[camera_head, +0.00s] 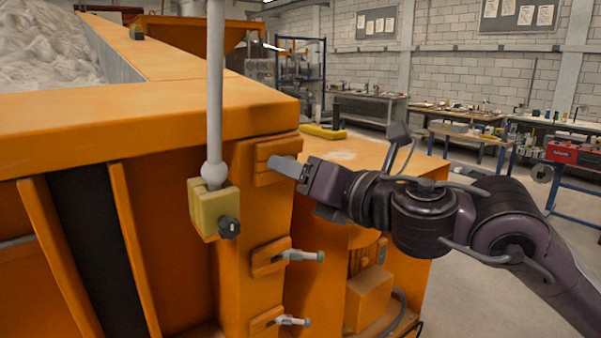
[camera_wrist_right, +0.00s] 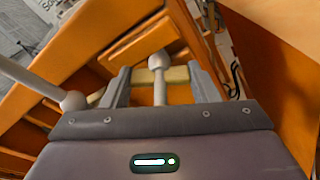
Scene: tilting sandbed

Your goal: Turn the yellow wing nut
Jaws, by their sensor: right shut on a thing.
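The yellow wing nut (camera_wrist_right: 178,76) shows in the right wrist view as a pale yellow bar behind a whitish bolt (camera_wrist_right: 159,88) with a rounded end. My right gripper (camera_wrist_right: 161,84) has a finger at each end of the bar and is shut on it. In the head view, the right gripper (camera_head: 286,166) is at the top slotted bracket (camera_head: 265,160) on the orange frame's corner post, and hides the wing nut there. My left gripper is not in view.
A grey vertical rod (camera_head: 215,90) with a yellow block (camera_head: 212,205) and black knob stands left of the gripper. The sand-filled bed (camera_head: 45,45) is at upper left.

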